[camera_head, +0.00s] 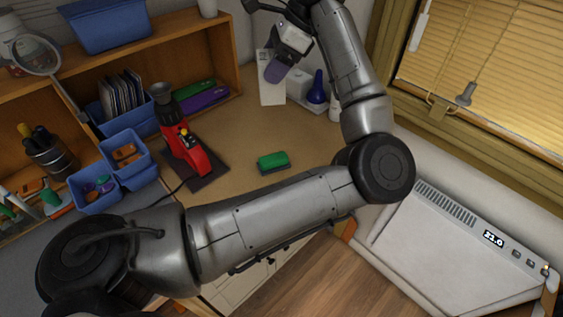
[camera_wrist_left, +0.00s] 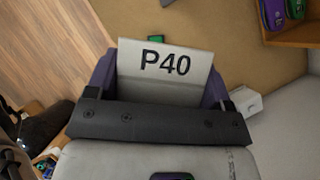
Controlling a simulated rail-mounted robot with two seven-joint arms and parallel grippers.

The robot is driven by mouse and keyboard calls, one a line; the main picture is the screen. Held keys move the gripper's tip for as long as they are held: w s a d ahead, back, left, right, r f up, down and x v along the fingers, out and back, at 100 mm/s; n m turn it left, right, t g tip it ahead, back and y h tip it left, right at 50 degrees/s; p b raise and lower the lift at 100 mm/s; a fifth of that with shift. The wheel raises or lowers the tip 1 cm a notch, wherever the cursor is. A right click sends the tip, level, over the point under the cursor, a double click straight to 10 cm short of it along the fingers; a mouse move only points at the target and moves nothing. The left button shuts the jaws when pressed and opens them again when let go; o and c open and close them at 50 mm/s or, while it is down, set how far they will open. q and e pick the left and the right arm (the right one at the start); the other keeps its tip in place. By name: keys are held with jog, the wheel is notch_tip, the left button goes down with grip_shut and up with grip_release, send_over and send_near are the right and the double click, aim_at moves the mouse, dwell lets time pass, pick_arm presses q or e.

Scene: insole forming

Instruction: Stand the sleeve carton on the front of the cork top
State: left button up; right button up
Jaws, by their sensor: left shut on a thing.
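The sleeve carton, a pale grey-white panel marked P40 (camera_wrist_left: 165,62), sits between the purple fingers of my left gripper (camera_wrist_left: 160,88) in the left wrist view. In the head view my left gripper (camera_head: 276,70) is at the top centre, shut on the pale carton (camera_head: 270,94), which shows partly behind a purple finger. I cannot tell whether the carton's bottom touches the surface. The brown cork top (camera_head: 235,134) spreads below and in front of it; it also shows in the left wrist view (camera_wrist_left: 217,28). My right gripper is not in view.
A green block (camera_head: 273,161) lies on the cork top's front part. A red tool (camera_head: 186,151) stands on a dark base at left, near blue bins (camera_head: 125,158). Cork between the red tool and green block is clear.

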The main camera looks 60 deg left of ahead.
pick_arm(q)
jog(key=w+d+f+m+t+y+b, duration=0.1)
jog(key=w+f+m+t+y+b, duration=0.1)
jog(key=w+f+m+b, duration=0.5)
jog(key=w+d+f+m+t+y+b, duration=0.2)
jog(key=w+f+m+b, duration=0.2)
jog(key=w+f+b, duration=0.55)
jog(key=shift+s+a+f+b, duration=0.2)
jog(key=shift+a+f+b, duration=2.65)
jog(key=shift+a+f, duration=2.75)
jog(key=shift+r, duration=0.1)
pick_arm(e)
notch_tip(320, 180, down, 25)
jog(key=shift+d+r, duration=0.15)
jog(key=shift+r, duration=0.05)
